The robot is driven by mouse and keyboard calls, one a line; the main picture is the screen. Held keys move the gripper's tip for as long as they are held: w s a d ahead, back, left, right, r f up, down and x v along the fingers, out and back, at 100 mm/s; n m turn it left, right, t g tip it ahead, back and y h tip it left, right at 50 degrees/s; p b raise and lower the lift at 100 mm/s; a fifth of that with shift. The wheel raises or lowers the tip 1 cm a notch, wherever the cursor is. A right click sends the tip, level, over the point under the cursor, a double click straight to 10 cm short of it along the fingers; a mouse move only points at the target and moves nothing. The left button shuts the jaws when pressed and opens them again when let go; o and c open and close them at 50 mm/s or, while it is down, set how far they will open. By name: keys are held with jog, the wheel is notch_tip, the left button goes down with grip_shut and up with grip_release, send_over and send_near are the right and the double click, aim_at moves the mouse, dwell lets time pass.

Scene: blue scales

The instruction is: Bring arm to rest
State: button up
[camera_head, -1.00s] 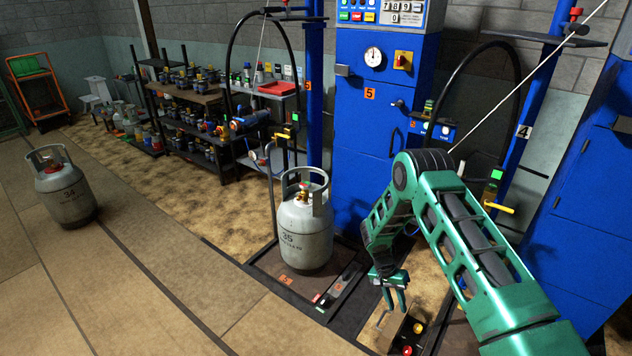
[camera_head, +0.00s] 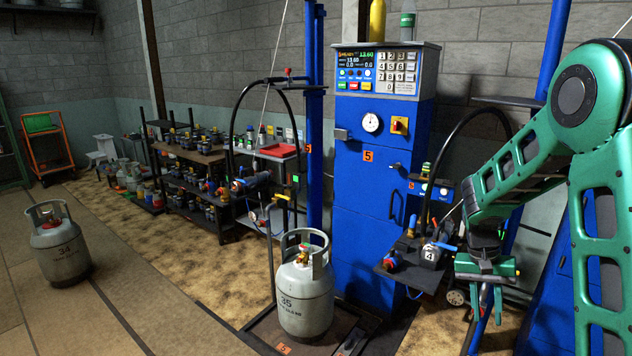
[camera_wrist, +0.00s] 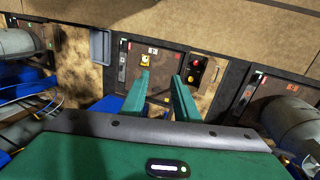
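My green arm reaches in from the right of the head view, its elbow raised high and its forearm sloping down to the left. My gripper (camera_head: 490,300) hangs with its fingers pointing down, in front of the dark shelf with the number 4 fittings. In the wrist view the two green fingers (camera_wrist: 160,76) are apart with nothing between them. Beyond them lie the floor and a scale platform with a yellow part and a box with red and yellow buttons. The gripper touches nothing that I can see.
A grey gas cylinder marked 35 (camera_head: 306,298) stands on a scale left of my gripper. Another, marked 34 (camera_head: 60,245), stands on the floor at far left. The blue cabinet (camera_head: 365,200) with its keypad and gauge stands behind. The floor at left is mostly clear.

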jog(key=s+d+r+t+y, duration=0.1)
jog(key=s+r, duration=0.4)
jog(key=s, duration=0.3)
jog(key=s+d+r, duration=0.1)
jog(key=s+r, duration=0.5)
jog(key=s, duration=0.1)
jog(key=s+a+r+t+y, duration=0.1)
jog(key=s+a, duration=0.2)
jog(key=s, duration=1.1)
jog(key=shift+r+y, duration=0.2)
jog(key=shift+y, duration=0.1)
jog(key=shift+d, duration=0.1)
